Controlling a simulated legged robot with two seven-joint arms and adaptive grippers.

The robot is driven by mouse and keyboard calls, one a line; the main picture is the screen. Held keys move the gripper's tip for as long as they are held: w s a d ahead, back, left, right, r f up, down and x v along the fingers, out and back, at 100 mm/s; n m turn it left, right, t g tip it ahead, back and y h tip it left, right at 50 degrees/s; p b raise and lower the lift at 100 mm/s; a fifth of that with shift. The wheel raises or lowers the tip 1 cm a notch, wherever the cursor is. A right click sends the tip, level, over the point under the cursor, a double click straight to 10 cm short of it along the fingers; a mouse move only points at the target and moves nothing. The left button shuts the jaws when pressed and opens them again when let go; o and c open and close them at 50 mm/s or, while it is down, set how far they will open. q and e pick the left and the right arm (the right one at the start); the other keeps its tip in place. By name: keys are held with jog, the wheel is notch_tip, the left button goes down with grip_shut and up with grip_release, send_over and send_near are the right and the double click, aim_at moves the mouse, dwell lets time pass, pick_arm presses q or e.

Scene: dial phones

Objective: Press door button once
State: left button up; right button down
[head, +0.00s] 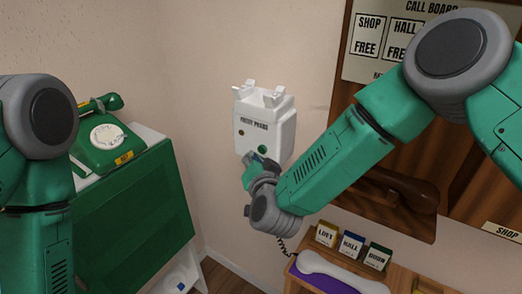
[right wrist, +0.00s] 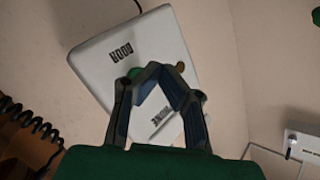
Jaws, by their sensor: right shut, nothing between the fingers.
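The white wall box (head: 270,105) hangs on the wall in the middle of the head view, with two hooks on top. It has a green button (head: 263,149) at its lower front and a small brownish button (head: 241,133) to the left. In the right wrist view, a DOOR label (right wrist: 121,52) is on the box near the green button (right wrist: 134,72), which the fingers partly cover. My right gripper (head: 251,161) is shut and empty, its tips (right wrist: 163,70) close in front of the box, beside the green button. I cannot tell whether they touch. My left gripper is out of view.
A green dial phone (head: 107,137) sits on a green cabinet (head: 140,215) at the left. A wooden stand at lower right holds several labelled cards (head: 352,245) and a white handset (head: 335,268). The call board (head: 375,70) hangs behind my right arm.

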jog(key=s+a, duration=0.1)
jog(key=s, duration=0.1)
jog(key=s+a, duration=0.1)
jog(key=shift+s+a+p, duration=0.3)
jog(key=shift+s+a, duration=0.05)
jog(key=shift+a, duration=0.05)
dwell(0.4)
jog(key=s+d+f+n+g+b, duration=0.25)
jog(key=s+d+f, duration=0.25)
jog(key=f, duration=0.3)
jog(key=s+d+f+n+g+b, duration=0.1)
jog(key=s+d+f+g+b, duration=0.2)
jog(key=s+f, duration=0.45)
jog(key=s+d+f+n+g+b, duration=0.1)
jog(key=s+d+f+n+g, duration=0.15)
jog(key=d+f, duration=0.55)
jog(key=s+d+f+g+h+b, duration=0.1)
jog(key=s+d+f+g, duration=0.1)
jog(key=s, duration=0.5)
jog(key=s+d+f+g+b, duration=0.1)
jog(key=s+d+f+g, duration=0.2)
jog(key=s+d, duration=0.4)
jog(key=s+d+f+g+h+b, duration=0.1)
jog(key=s+d+f, duration=0.3)
jog(key=s, duration=0.4)
jog(key=shift+d+f+g+h+b, duration=0.25)
jog(key=shift+f+g+b, duration=0.2)
jog(key=shift+g, duration=0.35)
